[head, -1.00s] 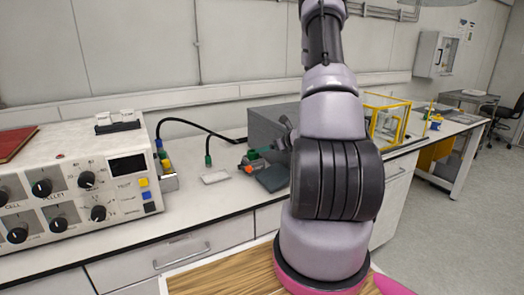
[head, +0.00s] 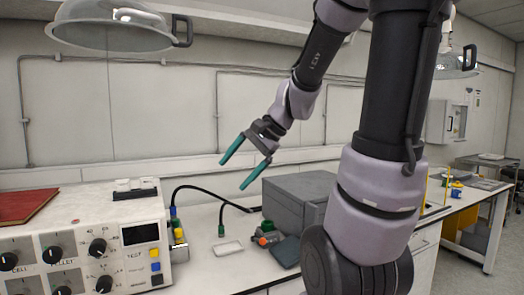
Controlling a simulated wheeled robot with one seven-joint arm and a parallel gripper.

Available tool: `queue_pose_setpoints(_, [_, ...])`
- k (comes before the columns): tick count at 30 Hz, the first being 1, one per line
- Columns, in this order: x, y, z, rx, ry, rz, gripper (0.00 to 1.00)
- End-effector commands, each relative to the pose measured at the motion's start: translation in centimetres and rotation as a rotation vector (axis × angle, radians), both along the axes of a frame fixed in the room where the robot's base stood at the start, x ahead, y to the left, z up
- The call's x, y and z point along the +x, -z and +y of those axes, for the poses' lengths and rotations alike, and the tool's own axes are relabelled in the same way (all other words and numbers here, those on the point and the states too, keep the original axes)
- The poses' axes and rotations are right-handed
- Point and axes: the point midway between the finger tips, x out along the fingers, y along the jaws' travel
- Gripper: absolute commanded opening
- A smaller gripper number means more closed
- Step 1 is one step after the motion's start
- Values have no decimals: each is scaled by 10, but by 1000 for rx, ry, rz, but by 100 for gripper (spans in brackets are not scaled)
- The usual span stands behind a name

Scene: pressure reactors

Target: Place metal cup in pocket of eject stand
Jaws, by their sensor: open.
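My gripper (head: 231,176) is in the head view, raised above the bench in front of the back wall. Its two teal fingers are spread apart with nothing between them and point down and to the left. I cannot make out the metal cup or the eject stand for sure. A small metallic fitting (head: 179,251) with coloured parts stands against the right side of the control box. My arm covers part of the bench on the right.
A control box (head: 98,237) with knobs and a red book (head: 22,205) on top is at left. A white tray (head: 228,248), a small green-and-orange device (head: 268,236) and a grey box (head: 300,197) stand on the bench (head: 205,268). A lamp (head: 112,25) hangs overhead.

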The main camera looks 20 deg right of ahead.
Motion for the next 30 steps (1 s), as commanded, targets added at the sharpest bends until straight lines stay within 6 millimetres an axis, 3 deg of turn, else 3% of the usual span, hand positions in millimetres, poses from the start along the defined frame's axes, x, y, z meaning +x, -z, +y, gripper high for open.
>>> queue_pose_setpoints(3, [-39,-23,-1,-229,-159,-139,96])
queue_pose_setpoints(10, [-80,-52,-21,-556,-320,-336,96])
queue_pose_setpoints(15, [-89,-60,-29,-641,-350,-386,96])
queue_pose_setpoints(30, [-89,-61,-29,-645,-351,-388,96])
